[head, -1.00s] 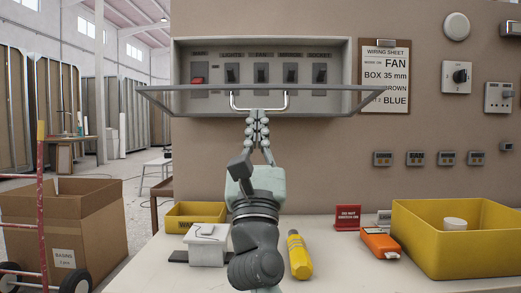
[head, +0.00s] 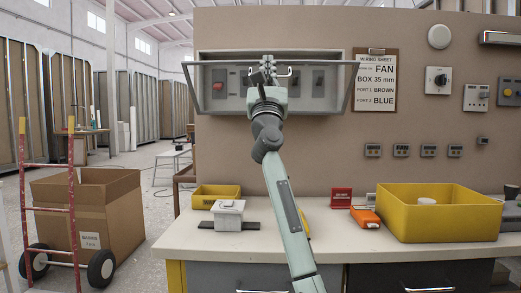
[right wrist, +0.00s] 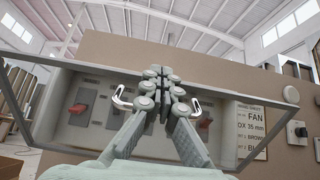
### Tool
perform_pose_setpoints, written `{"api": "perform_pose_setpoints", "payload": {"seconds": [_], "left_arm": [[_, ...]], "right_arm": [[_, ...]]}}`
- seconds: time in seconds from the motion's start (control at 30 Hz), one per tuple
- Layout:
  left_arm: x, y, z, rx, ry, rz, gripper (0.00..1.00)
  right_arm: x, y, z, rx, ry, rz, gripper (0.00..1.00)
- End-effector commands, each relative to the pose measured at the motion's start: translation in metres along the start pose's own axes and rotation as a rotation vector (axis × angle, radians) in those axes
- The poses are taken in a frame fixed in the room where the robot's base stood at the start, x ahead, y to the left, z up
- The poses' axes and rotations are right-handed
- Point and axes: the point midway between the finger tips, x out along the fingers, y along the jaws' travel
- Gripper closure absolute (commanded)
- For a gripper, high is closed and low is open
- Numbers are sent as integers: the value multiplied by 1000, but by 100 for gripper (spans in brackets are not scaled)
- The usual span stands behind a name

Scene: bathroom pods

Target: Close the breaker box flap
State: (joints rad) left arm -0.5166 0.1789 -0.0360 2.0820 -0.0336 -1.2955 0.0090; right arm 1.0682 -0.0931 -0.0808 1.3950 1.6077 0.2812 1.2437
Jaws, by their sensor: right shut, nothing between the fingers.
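The grey breaker box (head: 224,54) is set in the brown wall panel, with a row of switches inside. Its clear, grey-framed flap (head: 208,64) joins the box's lower edge and leans out from the box, partly open, with its free edge high. The silver handle (head: 284,75) is on the flap's free edge; it also shows in the right wrist view (right wrist: 121,98). My right gripper (head: 268,64) is at the middle of that edge, between the handle's two ends, fingers together and empty. It hides some switches; whether it touches the flap is unclear. My left gripper is out of view.
The bench (head: 360,244) below holds a large yellow bin (head: 440,223), a small yellow bin (head: 207,200), a white box (head: 228,217) and an orange device (head: 366,218). A clipboard (head: 375,82) hangs close right of the flap. A red hand truck (head: 72,205) stands left.

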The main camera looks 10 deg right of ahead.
Motion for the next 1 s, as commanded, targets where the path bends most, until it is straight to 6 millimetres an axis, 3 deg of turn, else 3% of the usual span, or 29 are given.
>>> {"api": "perform_pose_setpoints", "payload": {"seconds": [0.1,0.33,1.0], "left_arm": [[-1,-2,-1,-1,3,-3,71],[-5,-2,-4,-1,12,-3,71],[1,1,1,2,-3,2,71]], "right_arm": [[21,-7,-1,-3,-1,-1,100],[42,-9,-4,-3,0,0,100],[51,-7,-6,-2,-1,1,100]]}}
